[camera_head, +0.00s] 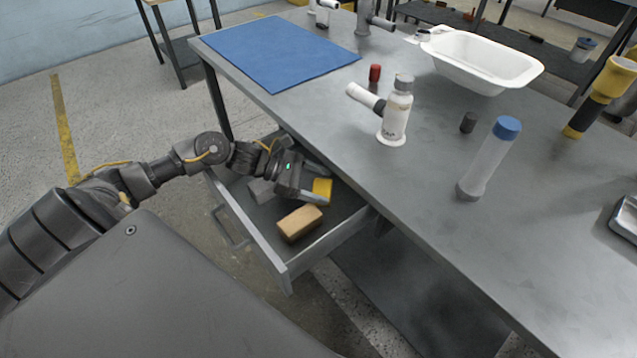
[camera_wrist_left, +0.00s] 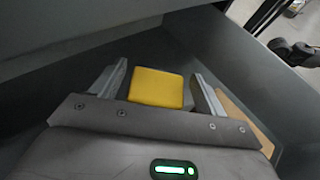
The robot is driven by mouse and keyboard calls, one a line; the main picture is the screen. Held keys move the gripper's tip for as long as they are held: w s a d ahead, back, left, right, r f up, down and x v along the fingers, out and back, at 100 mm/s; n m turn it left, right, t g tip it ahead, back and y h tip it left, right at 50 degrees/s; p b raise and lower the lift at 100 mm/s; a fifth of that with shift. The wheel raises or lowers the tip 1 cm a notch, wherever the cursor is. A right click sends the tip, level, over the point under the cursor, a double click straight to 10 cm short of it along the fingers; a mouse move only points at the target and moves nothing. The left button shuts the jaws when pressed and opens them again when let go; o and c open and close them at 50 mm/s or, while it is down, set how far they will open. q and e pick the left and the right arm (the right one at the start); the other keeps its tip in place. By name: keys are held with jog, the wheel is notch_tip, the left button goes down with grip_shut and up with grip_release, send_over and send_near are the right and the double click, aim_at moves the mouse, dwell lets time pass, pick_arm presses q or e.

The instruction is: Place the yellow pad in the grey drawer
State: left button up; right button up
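The grey drawer (camera_head: 252,232) is pulled out from under the table. My left gripper (camera_head: 317,184) reaches into it. The yellow pad (camera_head: 322,189) is at the gripper's fingertips, inside the drawer. In the left wrist view, the yellow pad (camera_wrist_left: 157,87) lies between the two fingers of my left gripper (camera_wrist_left: 160,85). The fingers are apart, with narrow gaps beside the pad. I cannot tell whether the pad rests fully on the drawer floor. My right gripper does not show.
A tan block (camera_head: 299,223) lies near the drawer front, and a grey block (camera_head: 261,190) lies beside my left gripper. The tabletop above holds a blue mat (camera_head: 280,50), a white tub (camera_head: 485,62), a white bottle (camera_head: 397,112) and a blue-capped tube (camera_head: 489,160).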

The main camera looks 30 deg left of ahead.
pick_arm(q)
jog(key=shift+o, duration=0.7)
jog(key=shift+s+f, duration=0.15)
jog(key=shift+f, duration=0.15)
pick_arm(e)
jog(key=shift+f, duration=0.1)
pick_arm(q)
jog(key=shift+r, duration=0.1)
jog(key=shift+a+r+p, duration=0.4)
jog(key=shift+r+p, duration=0.25)
jog(key=shift+p, duration=0.35)
jog(key=shift+r+b+v, duration=0.2)
jog(key=shift+b+v, duration=0.15)
jog(key=shift+v, duration=5.35)
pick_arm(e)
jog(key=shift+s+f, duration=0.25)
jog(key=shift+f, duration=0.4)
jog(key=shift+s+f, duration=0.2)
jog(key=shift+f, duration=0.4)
pick_arm(q)
jog(key=shift+d, duration=0.1)
jog(key=shift+r, duration=0.1)
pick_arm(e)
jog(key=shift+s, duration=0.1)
